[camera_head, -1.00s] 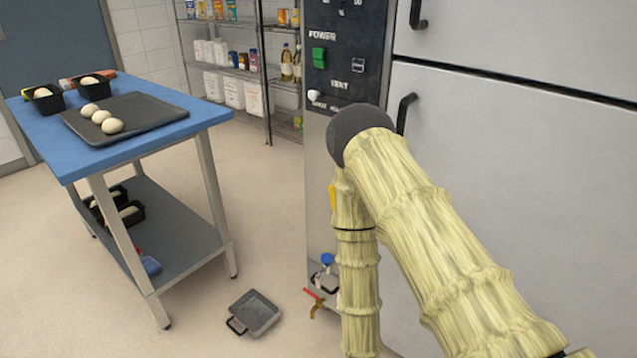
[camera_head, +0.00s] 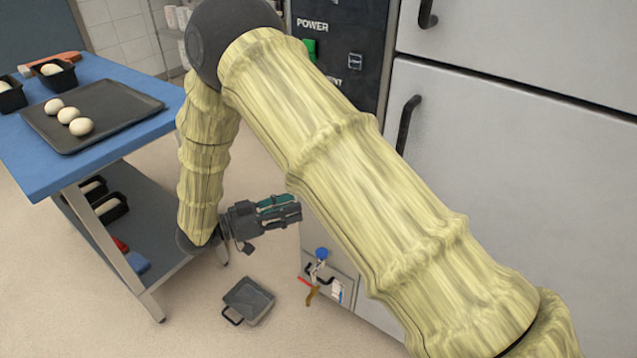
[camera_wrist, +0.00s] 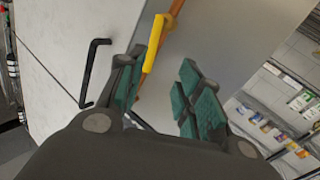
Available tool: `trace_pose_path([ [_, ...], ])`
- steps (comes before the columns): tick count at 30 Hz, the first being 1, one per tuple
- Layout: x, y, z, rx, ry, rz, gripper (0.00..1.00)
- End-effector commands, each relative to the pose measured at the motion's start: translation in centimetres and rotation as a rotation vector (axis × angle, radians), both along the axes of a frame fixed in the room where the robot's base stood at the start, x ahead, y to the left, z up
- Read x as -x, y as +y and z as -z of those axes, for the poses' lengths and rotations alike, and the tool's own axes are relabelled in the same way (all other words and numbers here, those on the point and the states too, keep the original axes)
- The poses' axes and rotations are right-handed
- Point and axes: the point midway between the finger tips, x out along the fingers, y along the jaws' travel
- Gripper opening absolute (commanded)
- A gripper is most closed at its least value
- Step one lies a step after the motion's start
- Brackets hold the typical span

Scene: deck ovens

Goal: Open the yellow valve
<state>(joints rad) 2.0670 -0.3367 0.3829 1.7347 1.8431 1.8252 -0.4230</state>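The yellow valve handle (camera_wrist: 154,44) shows in the wrist view on an orange pipe against the grey oven side. It is long and slanted, its lower end beyond my fingertips and nearer the left finger. My gripper (camera_wrist: 160,88) is open, with green pads and a clear gap between the fingers. I see no contact with the handle. In the head view my gripper (camera_head: 292,210) is left of the oven's front, pointing right. The yellow valve is not visible there; my arm covers part of the oven.
A blue knob (camera_head: 322,253) and a red handle (camera_head: 307,285) sit low by the oven. A grey pan (camera_head: 248,300) lies on the floor. The blue table (camera_head: 40,170) stands left, bearing a dark tray (camera_head: 130,105). Black oven handles (camera_head: 407,122) stick out.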

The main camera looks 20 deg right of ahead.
Motion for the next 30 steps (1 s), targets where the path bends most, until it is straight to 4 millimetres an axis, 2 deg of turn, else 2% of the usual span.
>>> trace_pose_path([
  [1,0.3,0.8,-1.0,0.005,-0.003,0.026,0.35],
  [4,0.8,1.7,-1.8,0.012,0.000,0.064,0.35],
  [8,1.0,1.8,-2.1,0.014,0.004,0.081,0.35],
  [14,0.8,-0.6,-2.1,0.014,0.003,0.080,0.35],
  [24,0.5,-6.1,-2.1,0.014,0.003,0.082,0.35],
  [30,0.4,-8.1,-2.1,0.015,0.003,0.081,0.35],
])
